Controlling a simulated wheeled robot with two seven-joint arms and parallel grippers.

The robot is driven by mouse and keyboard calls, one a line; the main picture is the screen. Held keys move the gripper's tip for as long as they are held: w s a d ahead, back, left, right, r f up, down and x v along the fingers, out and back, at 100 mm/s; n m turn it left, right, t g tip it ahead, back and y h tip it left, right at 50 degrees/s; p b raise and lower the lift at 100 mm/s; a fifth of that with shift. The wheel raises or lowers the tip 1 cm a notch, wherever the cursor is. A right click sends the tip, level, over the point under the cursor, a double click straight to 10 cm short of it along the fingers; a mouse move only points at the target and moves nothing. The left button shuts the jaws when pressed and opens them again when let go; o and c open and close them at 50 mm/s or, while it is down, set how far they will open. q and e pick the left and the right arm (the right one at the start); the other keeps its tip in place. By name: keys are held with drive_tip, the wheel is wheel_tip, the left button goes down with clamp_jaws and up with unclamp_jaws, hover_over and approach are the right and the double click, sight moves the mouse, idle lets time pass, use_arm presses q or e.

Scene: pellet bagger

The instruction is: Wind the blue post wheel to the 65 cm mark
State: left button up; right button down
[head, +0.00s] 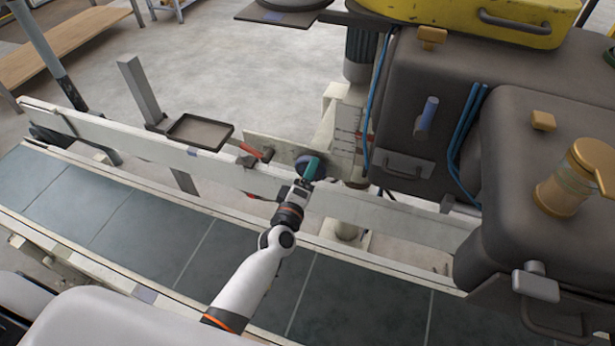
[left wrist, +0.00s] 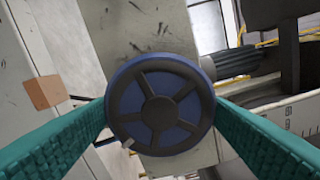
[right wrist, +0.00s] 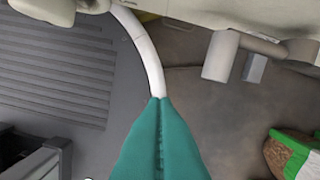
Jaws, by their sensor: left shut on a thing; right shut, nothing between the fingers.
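My left gripper (head: 309,167) is shut on the wheel's rim, with a teal finger on either side. A pale scale plate (head: 346,128) with dark marks stands just right of the wheel; its figures are too small to read. My right gripper (right wrist: 160,102) is shut and empty in the right wrist view, and out of the head view.
A conveyor (head: 150,235) with a pale side rail runs below the left arm. A small dark tray (head: 199,131) and a red-handled lever (head: 250,151) stand left of the wheel. The large grey machine (head: 430,75) with blue hoses blocks the right. Open floor lies behind the rail.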

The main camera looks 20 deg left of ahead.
use_arm(q)
drive_tip(key=shift+n, duration=0.5)
drive_tip(key=o, duration=1)
drive_tip(key=shift+s, duration=0.1)
drive_tip(key=s, duration=0.4)
drive_tip(key=s+b, duration=0.1)
drive_tip(key=s, duration=0.7)
drive_tip(key=shift+a, duration=0.25)
